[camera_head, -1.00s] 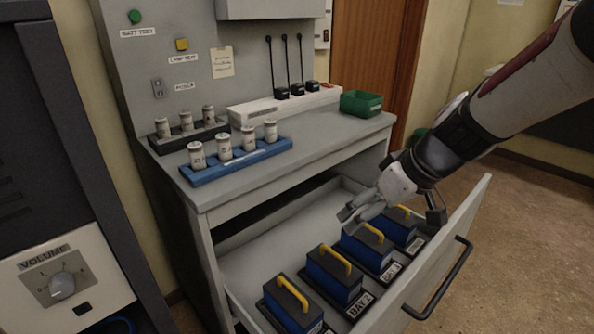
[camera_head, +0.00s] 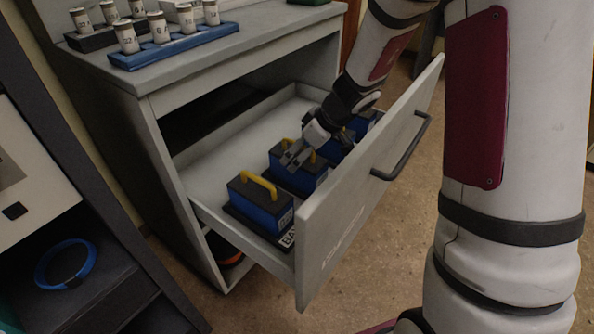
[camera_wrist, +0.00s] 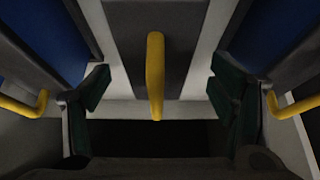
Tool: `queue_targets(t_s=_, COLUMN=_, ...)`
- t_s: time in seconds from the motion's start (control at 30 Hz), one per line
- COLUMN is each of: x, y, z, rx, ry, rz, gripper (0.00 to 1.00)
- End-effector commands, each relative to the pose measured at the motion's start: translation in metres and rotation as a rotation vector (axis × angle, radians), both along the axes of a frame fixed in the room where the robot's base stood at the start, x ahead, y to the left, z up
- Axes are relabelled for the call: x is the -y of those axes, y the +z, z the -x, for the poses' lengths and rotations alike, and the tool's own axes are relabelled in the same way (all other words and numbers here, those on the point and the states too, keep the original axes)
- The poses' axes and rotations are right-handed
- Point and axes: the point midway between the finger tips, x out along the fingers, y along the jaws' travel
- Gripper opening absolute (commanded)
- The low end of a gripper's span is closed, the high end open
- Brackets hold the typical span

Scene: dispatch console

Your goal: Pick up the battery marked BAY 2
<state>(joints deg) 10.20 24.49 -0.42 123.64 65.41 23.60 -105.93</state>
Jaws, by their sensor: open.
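Several blue-and-black batteries with yellow handles stand in a row in the open drawer (camera_head: 225,160). The BAY 2 battery, by its label a second ago, is second from the front (camera_head: 298,180); its label is now hidden behind the drawer front. The front battery (camera_head: 258,208) shows only part of its label. My gripper (camera_head: 294,155) is open, low over the second battery. In the wrist view, the jaws (camera_wrist: 160,92) stand apart on either side of one yellow handle (camera_wrist: 155,75), with gaps on both sides. Other handles show at left (camera_wrist: 22,106) and right (camera_wrist: 292,105).
The tall drawer front (camera_head: 365,190) rises right of the batteries. The worktop above carries a blue rack (camera_head: 175,50) of white cylinders. A blue ring (camera_head: 66,265) lies on a low shelf at left.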

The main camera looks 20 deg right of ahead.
Motion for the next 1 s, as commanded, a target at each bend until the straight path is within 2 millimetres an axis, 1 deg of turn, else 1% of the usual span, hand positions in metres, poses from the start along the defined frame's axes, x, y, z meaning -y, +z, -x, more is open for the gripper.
queue_targets(t_s=0.03, x=-0.001, y=-0.011, z=-0.002, rx=-0.004, ry=0.000, rz=0.000, gripper=0.78)
queue_targets(t_s=0.1, x=-0.001, y=-0.021, z=-0.006, rx=-0.002, ry=0.000, rz=0.000, gripper=0.78)
queue_targets(t_s=0.2, x=-0.005, y=-0.031, z=-0.011, rx=-0.002, ry=0.000, rz=-0.001, gripper=0.78)
queue_targets(t_s=0.33, x=-0.007, y=-0.036, z=-0.014, rx=-0.002, ry=0.000, rz=-0.001, gripper=0.78)
queue_targets(t_s=0.53, x=-0.007, y=-0.036, z=-0.014, rx=0.000, ry=-0.001, rz=0.000, gripper=0.78)
queue_targets(t_s=0.57, x=-0.007, y=-0.036, z=-0.014, rx=0.000, ry=-0.001, rz=0.000, gripper=0.75)
queue_targets(t_s=0.6, x=-0.007, y=-0.036, z=-0.014, rx=0.000, ry=-0.001, rz=0.000, gripper=0.66)
queue_targets(t_s=0.77, x=-0.007, y=-0.036, z=-0.014, rx=0.000, ry=-0.001, rz=0.000, gripper=0.30)
queue_targets(t_s=0.8, x=-0.007, y=-0.036, z=-0.014, rx=0.000, ry=-0.001, rz=0.000, gripper=0.21)
queue_targets(t_s=0.9, x=-0.007, y=-0.036, z=-0.014, rx=0.000, ry=0.000, rz=0.000, gripper=0.00)
queue_targets(t_s=1.0, x=-0.007, y=-0.034, z=-0.015, rx=0.003, ry=0.000, rz=-0.001, gripper=0.00)
